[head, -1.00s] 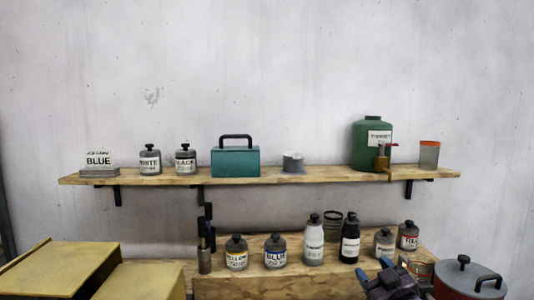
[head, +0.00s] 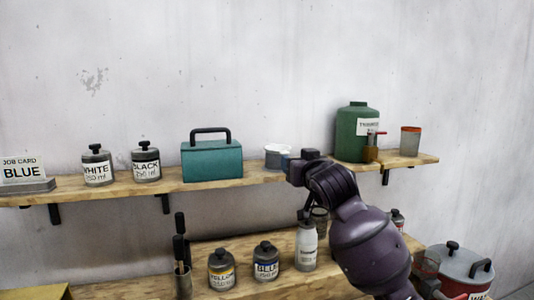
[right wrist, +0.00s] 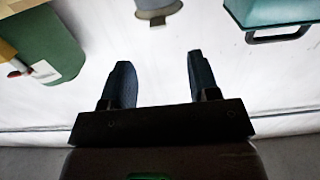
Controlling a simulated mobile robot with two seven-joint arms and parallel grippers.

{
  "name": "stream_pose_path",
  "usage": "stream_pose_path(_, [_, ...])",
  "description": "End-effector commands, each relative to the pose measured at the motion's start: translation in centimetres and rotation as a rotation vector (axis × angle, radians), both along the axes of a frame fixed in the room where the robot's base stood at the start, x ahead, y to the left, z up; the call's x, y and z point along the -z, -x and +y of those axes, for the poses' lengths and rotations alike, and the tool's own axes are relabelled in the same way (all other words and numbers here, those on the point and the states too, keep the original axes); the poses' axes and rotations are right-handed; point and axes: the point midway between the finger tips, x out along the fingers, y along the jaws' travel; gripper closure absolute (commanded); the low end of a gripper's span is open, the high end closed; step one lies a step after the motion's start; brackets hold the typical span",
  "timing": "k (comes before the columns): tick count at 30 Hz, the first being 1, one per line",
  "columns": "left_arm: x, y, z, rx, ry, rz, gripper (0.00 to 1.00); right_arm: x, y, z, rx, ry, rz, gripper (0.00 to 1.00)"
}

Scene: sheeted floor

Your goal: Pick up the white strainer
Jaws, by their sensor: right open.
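The white strainer (head: 278,156) is a small, pale round cup on the upper wooden shelf, between a teal box and a green jug. In the right wrist view the strainer (right wrist: 158,10) shows at the top edge, partly cut off, ahead of the gap between my fingers. My right gripper (head: 291,164) is raised to shelf height, just right of the strainer in the head view and partly overlapping its right side. In the right wrist view my right gripper (right wrist: 160,68) is open, with nothing between its fingers. My left gripper is not in view.
The teal box (head: 212,160) stands left of the strainer. The green jug (head: 352,145) with a tap and an orange-topped cup (head: 410,141) stand right. Labelled jars and bottles fill the lower bench (head: 210,248).

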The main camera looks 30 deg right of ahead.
Motion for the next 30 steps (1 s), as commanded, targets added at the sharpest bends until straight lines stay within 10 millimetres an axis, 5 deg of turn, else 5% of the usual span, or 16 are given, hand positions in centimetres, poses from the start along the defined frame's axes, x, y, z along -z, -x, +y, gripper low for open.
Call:
stream_pose_path(9, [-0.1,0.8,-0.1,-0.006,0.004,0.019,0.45,-0.1,-4.1,-1.0,-0.001,0.000,-0.001,0.45])
stream_pose_path(30, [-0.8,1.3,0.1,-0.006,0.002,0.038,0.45,-0.3,-9.8,-2.6,-0.001,0.001,-0.001,0.45])
